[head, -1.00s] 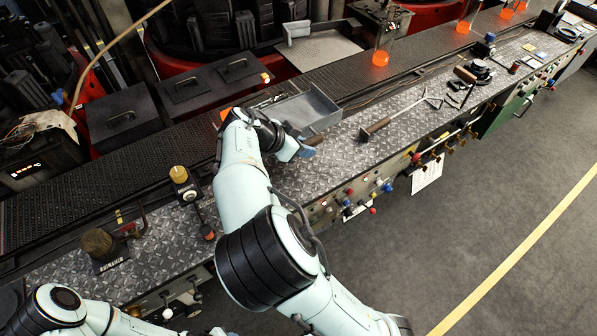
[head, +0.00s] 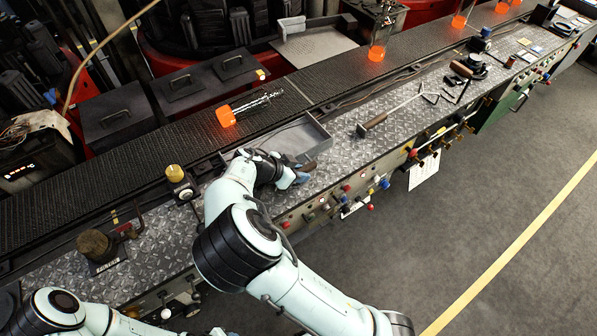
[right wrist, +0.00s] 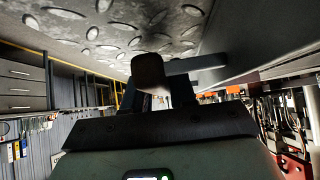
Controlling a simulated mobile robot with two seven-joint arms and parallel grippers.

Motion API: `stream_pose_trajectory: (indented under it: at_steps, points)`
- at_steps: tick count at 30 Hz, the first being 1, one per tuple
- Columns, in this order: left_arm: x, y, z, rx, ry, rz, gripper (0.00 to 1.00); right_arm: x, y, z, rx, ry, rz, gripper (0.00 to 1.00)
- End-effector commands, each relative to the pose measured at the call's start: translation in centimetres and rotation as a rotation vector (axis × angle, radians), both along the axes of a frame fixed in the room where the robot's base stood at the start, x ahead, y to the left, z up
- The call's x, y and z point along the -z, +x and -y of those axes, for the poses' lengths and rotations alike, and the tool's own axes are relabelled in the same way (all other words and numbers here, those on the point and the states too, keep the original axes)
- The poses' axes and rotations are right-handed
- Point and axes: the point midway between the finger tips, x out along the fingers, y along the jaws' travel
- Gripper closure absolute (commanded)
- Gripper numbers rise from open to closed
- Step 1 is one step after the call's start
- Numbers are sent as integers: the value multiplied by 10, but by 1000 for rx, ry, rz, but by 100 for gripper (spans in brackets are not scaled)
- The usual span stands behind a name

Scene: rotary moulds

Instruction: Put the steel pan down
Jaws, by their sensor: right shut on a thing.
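The steel pan (head: 301,139) is a shallow grey rectangular tray. In the head view it is over the back part of the diamond-plate bench top (head: 346,147), beside the conveyor. My right gripper (head: 302,174) is shut on its brown handle at the near side. In the right wrist view the dark handle (right wrist: 149,72) sits between the fingers, close to the diamond plate (right wrist: 110,25). I cannot tell whether the pan touches the plate. My wrist hides part of its left end. Of my left gripper only a sliver (head: 220,332) shows at the bottom edge.
A glowing orange-based glass piece (head: 226,115) lies on the dark conveyor (head: 170,143) behind the pan. A long-handled tool (head: 375,125) lies on the bench to the right.

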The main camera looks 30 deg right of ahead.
Motion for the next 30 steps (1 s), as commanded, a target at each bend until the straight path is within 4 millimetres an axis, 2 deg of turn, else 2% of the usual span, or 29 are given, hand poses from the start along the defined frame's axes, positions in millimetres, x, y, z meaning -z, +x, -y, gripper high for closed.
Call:
stream_pose_trajectory:
  at_steps: [8,9,11,12,23,26,30]
  points:
    - [3,-3,0,0,0,-3,57,2,1,0,-1,-1,4,100]
    - [3,-3,0,0,0,-3,57,3,0,0,-1,0,-1,71]
    - [3,-2,0,0,0,-3,57,2,0,0,0,0,0,51]
    - [3,-2,0,0,0,-2,57,2,0,0,0,0,0,49]
    - [-2,2,0,1,-1,2,57,-4,1,-2,-1,0,3,49]
    - [0,0,0,0,0,0,57,-13,0,-12,-4,1,3,49]
    - [0,0,0,0,0,0,57,-34,-1,-33,-6,1,5,49]
